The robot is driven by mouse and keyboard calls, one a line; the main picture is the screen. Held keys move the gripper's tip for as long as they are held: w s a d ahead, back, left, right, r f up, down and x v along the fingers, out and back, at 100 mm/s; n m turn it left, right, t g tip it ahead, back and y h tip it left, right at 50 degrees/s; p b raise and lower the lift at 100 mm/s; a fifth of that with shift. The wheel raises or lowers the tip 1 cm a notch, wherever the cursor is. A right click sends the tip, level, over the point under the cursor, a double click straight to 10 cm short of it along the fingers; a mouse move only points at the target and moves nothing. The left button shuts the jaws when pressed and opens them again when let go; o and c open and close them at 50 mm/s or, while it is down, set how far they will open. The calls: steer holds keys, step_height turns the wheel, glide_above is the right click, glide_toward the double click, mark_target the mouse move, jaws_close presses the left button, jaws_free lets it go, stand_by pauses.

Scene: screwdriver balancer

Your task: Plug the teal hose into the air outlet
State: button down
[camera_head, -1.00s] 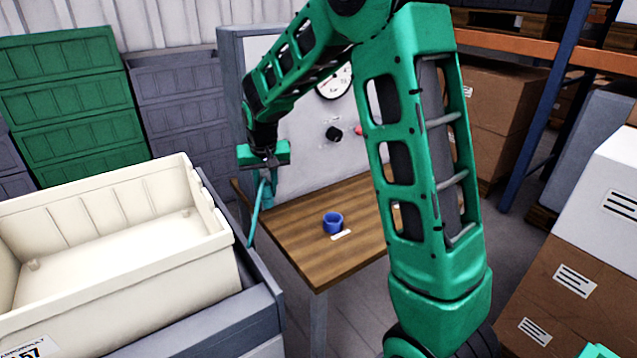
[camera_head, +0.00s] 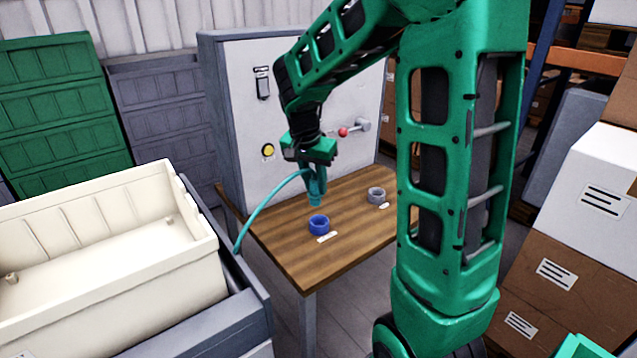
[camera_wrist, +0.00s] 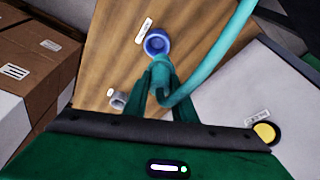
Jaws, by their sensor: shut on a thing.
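My gripper (camera_head: 317,172) is shut on the end of the teal hose (camera_head: 262,211), pointing down over the wooden table. The hose's end hangs just above the blue ring-shaped port (camera_head: 319,225), apart from it in the head view. The hose curves down to the left, toward the tray side. In the wrist view my gripper (camera_wrist: 162,80) and the hose (camera_wrist: 222,62) lie just below the blue port (camera_wrist: 157,43). A grey port (camera_head: 376,195) stands to the right on the table; it also shows in the wrist view (camera_wrist: 118,100). The label texts are too small to read.
A grey-white panel (camera_head: 235,130) with a yellow button (camera_head: 268,150) and a red-knobbed lever (camera_head: 344,132) stands behind the table (camera_head: 285,258). A cream crate (camera_head: 110,285) is at the left. Cardboard boxes (camera_head: 535,250) are at the right.

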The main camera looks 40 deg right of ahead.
mark_target(319, 197)
steer(key=shift+s+d, duration=0.3)
steer(key=shift+s, duration=0.1)
steer(key=shift+s+f+m, duration=0.1)
steer(key=shift+m, duration=0.2)
steer(key=shift+f, duration=2.2)
steer(key=shift+f, duration=1.9)
steer(key=c, duration=1.4)
jaws_free()
